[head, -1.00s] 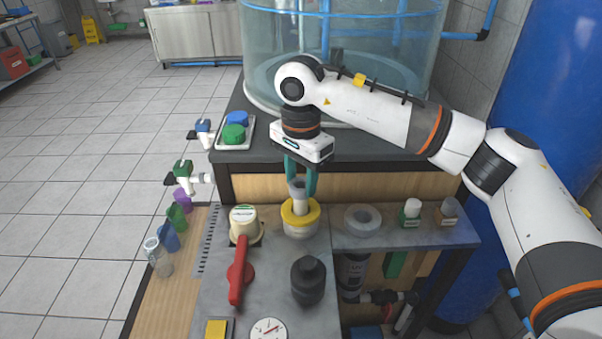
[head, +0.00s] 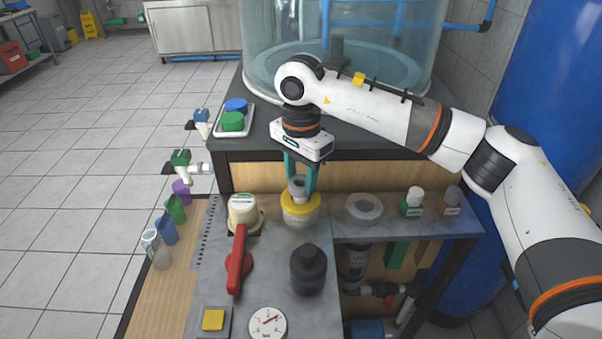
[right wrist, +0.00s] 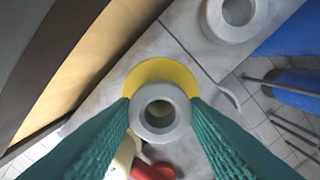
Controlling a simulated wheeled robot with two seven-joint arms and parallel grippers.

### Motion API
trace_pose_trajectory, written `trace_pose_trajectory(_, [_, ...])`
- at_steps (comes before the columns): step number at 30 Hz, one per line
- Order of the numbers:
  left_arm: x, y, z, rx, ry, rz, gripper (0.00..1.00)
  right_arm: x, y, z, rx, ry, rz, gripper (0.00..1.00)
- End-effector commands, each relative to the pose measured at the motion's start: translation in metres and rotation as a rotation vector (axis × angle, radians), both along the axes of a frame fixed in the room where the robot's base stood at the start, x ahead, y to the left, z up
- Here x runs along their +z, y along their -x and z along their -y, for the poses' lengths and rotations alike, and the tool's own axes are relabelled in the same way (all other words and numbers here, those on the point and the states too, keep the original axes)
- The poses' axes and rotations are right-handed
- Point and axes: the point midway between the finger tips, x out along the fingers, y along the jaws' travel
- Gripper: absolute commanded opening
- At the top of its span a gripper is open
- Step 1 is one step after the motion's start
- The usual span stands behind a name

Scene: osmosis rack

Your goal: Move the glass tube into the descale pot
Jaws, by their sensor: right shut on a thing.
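The greyish glass tube (head: 298,186) is upright between the teal fingers of my right gripper (head: 301,188). The gripper is shut on it near its top. The tube stands in the opening of a pale pot with a yellow collar (head: 301,209), which I take to be the descale pot. The tube's lower part is hidden inside the pot. In the right wrist view the tube's round rim (right wrist: 137,114) lies between both fingers, with the yellow collar (right wrist: 160,69) showing behind it. My left gripper is in neither view.
A red-handled valve (head: 238,262) and a dark bottle (head: 309,270) stand in front of the pot. A grey ring-shaped piece (head: 363,209) and two small capped bottles sit to its right. A wooden panel (head: 260,184) rises close behind.

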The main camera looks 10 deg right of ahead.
Motion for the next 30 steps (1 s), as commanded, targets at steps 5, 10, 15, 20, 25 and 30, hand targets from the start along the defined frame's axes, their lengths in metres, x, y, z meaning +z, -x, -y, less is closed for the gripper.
trace_pose_trajectory(5, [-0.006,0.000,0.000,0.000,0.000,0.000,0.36,-0.007,0.000,0.000,0.000,0.000,0.000,0.28])
trace_pose_trajectory(10, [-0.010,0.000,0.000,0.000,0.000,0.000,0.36,-0.012,0.000,0.000,0.000,0.000,0.000,0.28])
trace_pose_trajectory(15, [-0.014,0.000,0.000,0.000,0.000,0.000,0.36,-0.017,0.000,0.000,0.000,0.000,0.000,0.28])
trace_pose_trajectory(20, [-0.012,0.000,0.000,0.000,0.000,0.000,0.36,-0.015,0.000,0.000,0.000,0.000,0.000,0.65])
trace_pose_trajectory(25, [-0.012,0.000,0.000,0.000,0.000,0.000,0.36,-0.015,0.000,0.000,0.000,0.000,0.000,0.66])
trace_pose_trajectory(30, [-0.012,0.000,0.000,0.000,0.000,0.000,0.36,-0.015,0.000,0.000,0.000,0.000,0.000,0.85])
